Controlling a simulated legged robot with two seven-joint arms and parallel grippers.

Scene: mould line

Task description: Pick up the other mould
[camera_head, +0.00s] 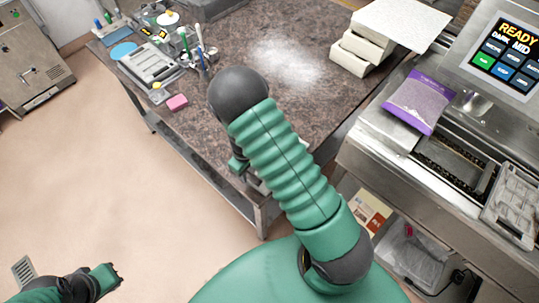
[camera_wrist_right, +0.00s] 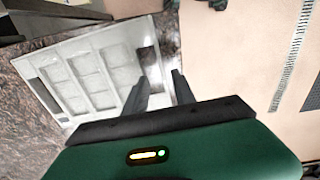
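A pale grey mould (camera_wrist_right: 95,72) with a grid of cells lies on the brown speckled table in the right wrist view, close to the table's edge. My right gripper (camera_wrist_right: 162,76) is open and empty. Its two dark fingers are apart at the mould's near right side, and I cannot tell whether they touch it. In the head view my right gripper (camera_head: 238,164) is mostly hidden behind my own arm, which also covers that part of the table edge. A second mould (camera_head: 513,207) lies on the machine at the right. My left gripper (camera_head: 105,278) is low at the left, over the floor.
The brown table (camera_head: 225,45) has tools and a grey tray (camera_head: 150,62) at its left and white blocks (camera_head: 360,50) at the back right. A purple bag (camera_head: 420,100) lies on the steel machine beside a lit screen (camera_head: 507,55).

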